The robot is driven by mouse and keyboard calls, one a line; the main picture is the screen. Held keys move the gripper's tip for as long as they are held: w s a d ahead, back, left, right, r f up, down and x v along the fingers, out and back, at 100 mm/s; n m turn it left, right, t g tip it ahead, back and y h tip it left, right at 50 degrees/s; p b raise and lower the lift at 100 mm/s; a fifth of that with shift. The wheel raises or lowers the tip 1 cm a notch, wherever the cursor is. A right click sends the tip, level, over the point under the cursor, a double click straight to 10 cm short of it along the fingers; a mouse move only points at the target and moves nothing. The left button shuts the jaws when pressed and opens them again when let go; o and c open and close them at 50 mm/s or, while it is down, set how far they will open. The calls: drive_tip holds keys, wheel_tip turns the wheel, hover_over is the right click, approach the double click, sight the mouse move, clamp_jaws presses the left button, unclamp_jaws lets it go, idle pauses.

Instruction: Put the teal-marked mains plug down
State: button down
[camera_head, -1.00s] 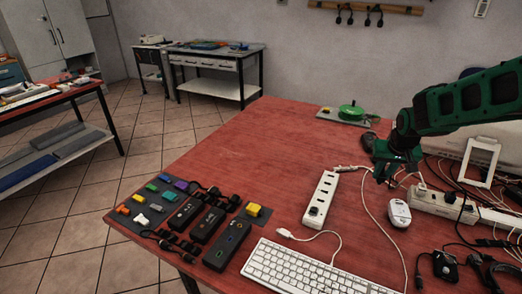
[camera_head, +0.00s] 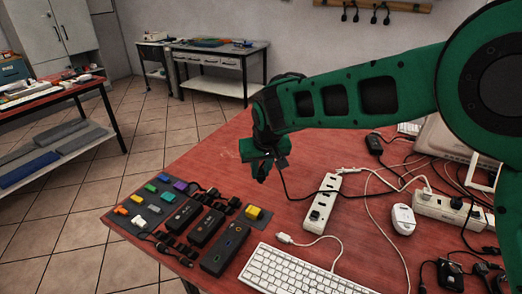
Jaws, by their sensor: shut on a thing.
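My gripper (camera_head: 262,170) hangs above the far left part of the red table, beyond the dark mat. It is shut on a small dark thing, which I take to be the mains plug (camera_head: 265,175). Most of the plug is hidden by the fingers, and I cannot make out a teal mark on it. A dark cable (camera_head: 288,194) runs from the gripper down and right towards the white power strip. The plug appears raised above the red tabletop (camera_head: 225,160), which is bare beneath and around it.
Tangled cables and another strip (camera_head: 440,207) fill the right. My arm covers the table's back.

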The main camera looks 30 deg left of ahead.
drive_tip(key=w+d+f, duration=0.1)
drive_tip(key=w+f, duration=0.1)
drive_tip(key=w+d+f, duration=0.1)
drive_tip(key=w+f, duration=0.1)
drive_tip(key=w, duration=0.1)
drive_tip(key=w+d+f, duration=0.1)
drive_tip(key=w+f, duration=0.1)
drive_tip(key=w, duration=0.1)
drive_tip(key=shift+w+f, duration=0.25)
drive_tip(key=shift+f, duration=2.1)
drive_tip(key=shift+f, duration=0.1)
drive_tip(key=c, duration=1.6)
unclamp_jaws()
drive_tip(key=v, duration=1.2)
drive_tip(key=shift+w+d, duration=0.1)
drive_tip(key=shift+d, duration=0.05)
